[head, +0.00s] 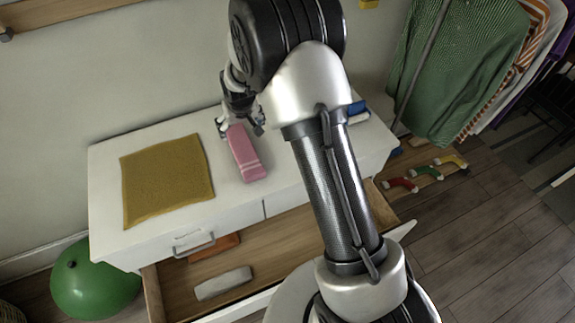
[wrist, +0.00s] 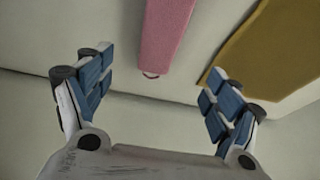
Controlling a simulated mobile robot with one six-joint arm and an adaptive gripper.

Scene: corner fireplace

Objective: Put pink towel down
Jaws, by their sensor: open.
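The folded pink towel (head: 244,154) lies on the white top of the dresser, to the right of a flat mustard-yellow cloth. It has paler stripes near its front end. My gripper (head: 240,128) is at the back end of the towel in the head view. In the wrist view, my gripper (wrist: 153,95) is open with its blue-padded fingers wide apart. The towel (wrist: 164,38) shows ahead of the fingers, and nothing is between the pads.
The mustard cloth (head: 166,180) covers the left of the dresser top (head: 228,198). An open drawer (head: 268,257) below holds an orange and a grey folded item. A green ball (head: 92,282) is on the floor at left; clothes (head: 462,65) hang at right.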

